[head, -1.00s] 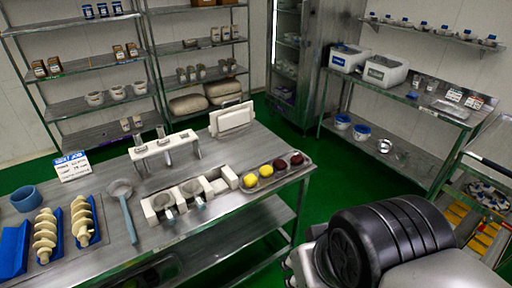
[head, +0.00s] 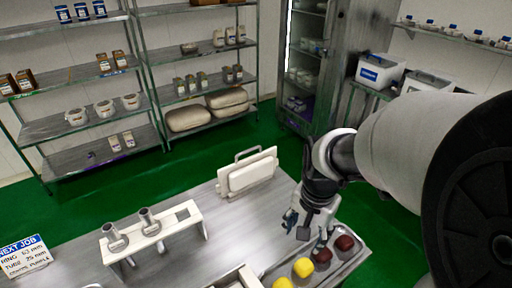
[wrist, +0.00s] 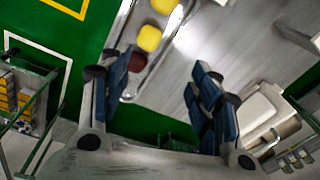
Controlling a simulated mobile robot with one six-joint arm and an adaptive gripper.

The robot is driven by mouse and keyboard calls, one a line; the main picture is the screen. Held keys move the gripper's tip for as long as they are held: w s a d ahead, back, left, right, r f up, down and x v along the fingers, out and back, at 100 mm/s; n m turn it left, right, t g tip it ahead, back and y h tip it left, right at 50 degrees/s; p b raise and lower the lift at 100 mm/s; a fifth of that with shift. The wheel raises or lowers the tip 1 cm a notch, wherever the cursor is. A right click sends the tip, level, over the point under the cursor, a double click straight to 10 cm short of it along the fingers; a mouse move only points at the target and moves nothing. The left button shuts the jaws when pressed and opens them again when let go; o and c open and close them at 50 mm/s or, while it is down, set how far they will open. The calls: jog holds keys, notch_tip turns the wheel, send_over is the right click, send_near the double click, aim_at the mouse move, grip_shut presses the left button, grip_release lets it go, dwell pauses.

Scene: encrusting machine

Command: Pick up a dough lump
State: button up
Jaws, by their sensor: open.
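Yellow dough lumps (head: 303,267) and dark red dough lumps (head: 344,243) sit in a row on a shallow metal tray (head: 361,256) at the table's right end. My gripper (head: 306,230) hangs open and empty above the table, close to the dark red end of the row. In the wrist view its blue fingers are wide apart (wrist: 157,72). The other dark red lump is hidden in that view.
A white upright board with a handle (head: 248,174) stands on the table behind my gripper. A white rack holding metal tubes (head: 150,232) is to the left, near a job sign (head: 24,257). The metal tabletop (head: 235,235) between rack and tray is mostly clear.

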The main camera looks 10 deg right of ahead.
notch_tip(320, 180, down, 6)
jog(key=w+d+m+g, duration=0.1)
jog(key=d+m, duration=0.2)
jog(key=b, duration=0.4)
send_over(302, 266)
jog(key=f, duration=1.1)
jog(key=shift+s+f, duration=0.1)
jog(key=shift+s, duration=0.1)
jog(key=shift+w+d+f+b, duration=0.1)
jog(key=shift+f+b, duration=0.55)
jog(key=shift+f, duration=0.85)
jog(key=shift+w+f+b, duration=0.1)
jog(key=shift+f+b, duration=0.55)
jog(key=shift+f, duration=0.8)
jog(key=shift+r, duration=0.1)
jog(key=c, duration=0.9)
